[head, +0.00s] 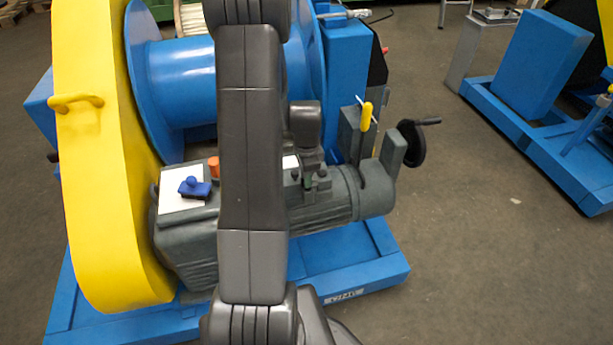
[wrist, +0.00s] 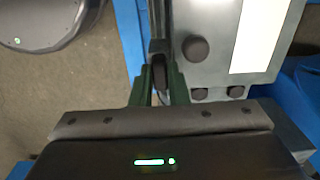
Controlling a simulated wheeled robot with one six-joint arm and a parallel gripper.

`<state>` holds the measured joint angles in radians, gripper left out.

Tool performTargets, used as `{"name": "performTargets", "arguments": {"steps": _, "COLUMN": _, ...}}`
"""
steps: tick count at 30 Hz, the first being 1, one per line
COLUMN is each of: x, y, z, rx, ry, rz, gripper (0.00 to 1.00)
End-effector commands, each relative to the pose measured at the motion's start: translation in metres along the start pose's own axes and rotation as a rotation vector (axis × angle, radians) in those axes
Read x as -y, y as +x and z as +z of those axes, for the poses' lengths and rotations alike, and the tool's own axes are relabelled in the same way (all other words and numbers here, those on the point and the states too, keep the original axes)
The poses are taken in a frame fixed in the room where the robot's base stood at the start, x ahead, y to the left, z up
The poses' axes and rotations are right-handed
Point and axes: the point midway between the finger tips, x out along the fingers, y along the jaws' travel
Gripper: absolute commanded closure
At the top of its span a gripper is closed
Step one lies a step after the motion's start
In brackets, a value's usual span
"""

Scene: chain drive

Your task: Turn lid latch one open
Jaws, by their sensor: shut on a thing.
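A grey box lid (wrist: 215,70) with a round dark knob (wrist: 195,48) and a white label fills the upper right of the wrist view. My gripper (wrist: 159,82) is at the lid's left edge, its green fingers closed on a small dark lid latch (wrist: 158,62). The fingers hide part of the latch, so its exact angle is hard to tell. In the head view my gripper (head: 318,185) points down beside the grey motor (head: 335,205), and my arm hides most of the box.
A yellow chain guard (head: 100,180) stands at left, with a blue drum (head: 185,85) behind. A blue-handled part (head: 194,187) and an orange cap (head: 214,166) are on the gearbox. A handwheel (head: 412,143) and yellow-handled lever (head: 366,116) stand right of my gripper.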

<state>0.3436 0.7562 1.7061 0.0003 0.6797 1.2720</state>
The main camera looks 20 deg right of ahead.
Motion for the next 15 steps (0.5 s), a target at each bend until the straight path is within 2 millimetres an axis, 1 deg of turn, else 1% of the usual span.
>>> {"name": "performTargets", "arguments": {"steps": 15, "x": 0.0011, "y": -0.0009, "z": -0.0005, "rx": -0.001, "ry": 0.029, "rz": -0.003, "gripper": 1.0}}
